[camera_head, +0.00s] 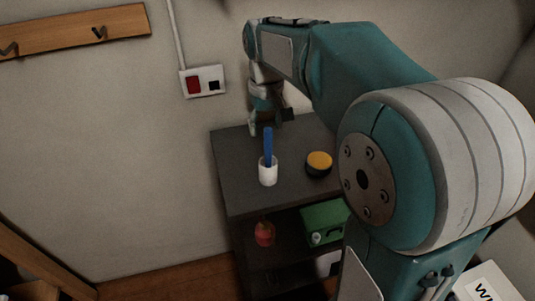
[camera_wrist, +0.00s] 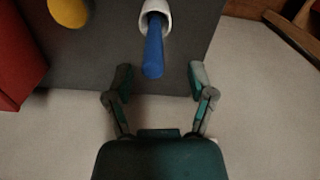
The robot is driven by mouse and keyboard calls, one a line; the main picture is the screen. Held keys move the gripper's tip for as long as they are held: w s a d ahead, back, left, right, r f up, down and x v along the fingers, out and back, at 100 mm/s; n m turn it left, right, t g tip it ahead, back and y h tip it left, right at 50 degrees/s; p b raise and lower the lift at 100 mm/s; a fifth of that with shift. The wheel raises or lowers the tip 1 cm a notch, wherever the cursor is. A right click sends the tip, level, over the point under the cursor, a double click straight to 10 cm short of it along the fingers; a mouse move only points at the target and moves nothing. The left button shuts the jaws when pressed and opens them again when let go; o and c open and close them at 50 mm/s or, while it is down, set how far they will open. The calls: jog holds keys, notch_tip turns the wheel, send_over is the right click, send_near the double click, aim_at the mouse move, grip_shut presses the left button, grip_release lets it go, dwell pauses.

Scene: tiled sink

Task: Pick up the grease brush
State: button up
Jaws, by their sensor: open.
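The grease brush (camera_head: 267,147) shows as a blue handle standing up out of a white cup (camera_head: 268,174) on top of the dark cabinet (camera_head: 228,160). Its lower end is hidden inside the cup. In the wrist view the blue handle (camera_wrist: 153,52) points toward me from the white cup (camera_wrist: 146,20), ahead of and between the open fingers. My gripper (camera_head: 265,127) is above the back of the cabinet top, behind the brush in the head view. In the wrist view my gripper (camera_wrist: 160,82) is open and empty, with its fingers apart from the brush.
A yellow-topped round tin (camera_head: 319,162) stands right of the cup. A red object (camera_head: 264,233) and a green box (camera_head: 325,221) are on the shelf below. The wall with a switch box (camera_head: 203,82) is close behind. A red surface (camera_wrist: 15,60) shows at left in the wrist view.

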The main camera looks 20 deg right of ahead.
aim_at(268, 140)
jog(key=f, duration=0.5)
jog(key=shift+w+d+f, duration=0.1)
jog(key=shift+w+d, duration=0.25)
grip_shut()
